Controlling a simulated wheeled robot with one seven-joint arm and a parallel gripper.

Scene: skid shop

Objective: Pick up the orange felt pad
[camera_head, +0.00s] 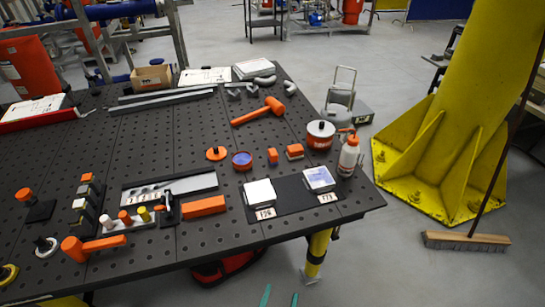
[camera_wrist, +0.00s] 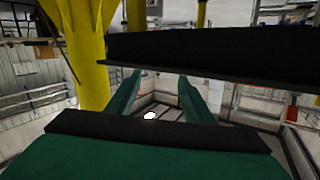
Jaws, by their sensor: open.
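Several orange items lie on the black perforated table (camera_head: 150,160) in the head view. A flat orange bar (camera_head: 204,207) lies near the front edge. A round orange piece (camera_head: 216,153) and two small orange blocks, one upright (camera_head: 272,156) and one wider (camera_head: 295,152), lie farther back. I cannot tell for sure which is the felt pad. My gripper (camera_head: 280,297) shows only its two teal fingertips at the bottom edge, apart and empty, in front of the table. In the wrist view my gripper (camera_wrist: 159,76) is open with nothing between its green fingers; no pad shows there.
A black mat (camera_head: 290,197) holds two labelled white items. A yellow column (camera_head: 450,100) and a broom (camera_head: 466,240) stand right.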

